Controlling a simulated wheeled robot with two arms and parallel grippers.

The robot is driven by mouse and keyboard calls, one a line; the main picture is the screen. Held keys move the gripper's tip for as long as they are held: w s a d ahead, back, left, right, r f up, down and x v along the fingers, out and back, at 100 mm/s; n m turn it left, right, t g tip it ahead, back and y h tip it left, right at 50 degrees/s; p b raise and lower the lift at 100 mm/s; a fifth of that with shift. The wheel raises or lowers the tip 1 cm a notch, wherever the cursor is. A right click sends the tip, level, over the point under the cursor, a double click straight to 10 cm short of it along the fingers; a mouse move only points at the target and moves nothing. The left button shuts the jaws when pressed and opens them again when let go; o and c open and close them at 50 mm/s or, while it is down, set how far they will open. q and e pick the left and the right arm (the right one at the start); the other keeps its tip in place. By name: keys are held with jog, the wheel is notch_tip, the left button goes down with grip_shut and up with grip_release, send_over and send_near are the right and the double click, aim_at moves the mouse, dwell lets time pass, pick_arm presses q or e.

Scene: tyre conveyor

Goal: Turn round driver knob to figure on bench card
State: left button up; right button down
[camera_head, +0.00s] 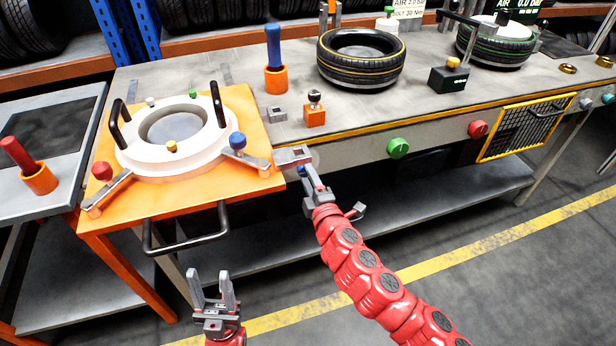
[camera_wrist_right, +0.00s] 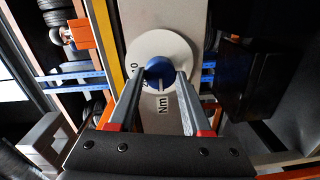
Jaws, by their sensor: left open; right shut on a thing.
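The driver knob (camera_wrist_right: 160,70) is blue and round, on a pale dial disc (camera_wrist_right: 178,47) with partly hidden figures and an "Nm" label (camera_wrist_right: 163,105) below. A pale mark on the knob's lower side points toward the label. My right gripper (camera_wrist_right: 160,76) has its fingers on either side of the knob, shut on it. In the head view my right gripper (camera_head: 298,160) is at the bench's front face and largely hides the dial. The bench card (camera_head: 408,8) stands at the top, reading a bolt figure that looks like 30 Nm. My left gripper (camera_head: 213,280) is open and empty.
An orange stand (camera_head: 262,120) with a white ring (camera_head: 135,140) and clamps is left of the dial. A green button (camera_head: 398,148) and red button (camera_head: 478,129) are on the bench front. A tyre (camera_head: 361,70) lies on the bench. Open floor lies in front.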

dwell(0.5)
jog(key=shift+c, duration=1.7)
grip_release()
jog(key=p+v, duration=0.2)
jog(key=v, duration=1.5)
jog(key=shift+s+p, duration=0.2)
jog(key=shift+p, duration=0.2)
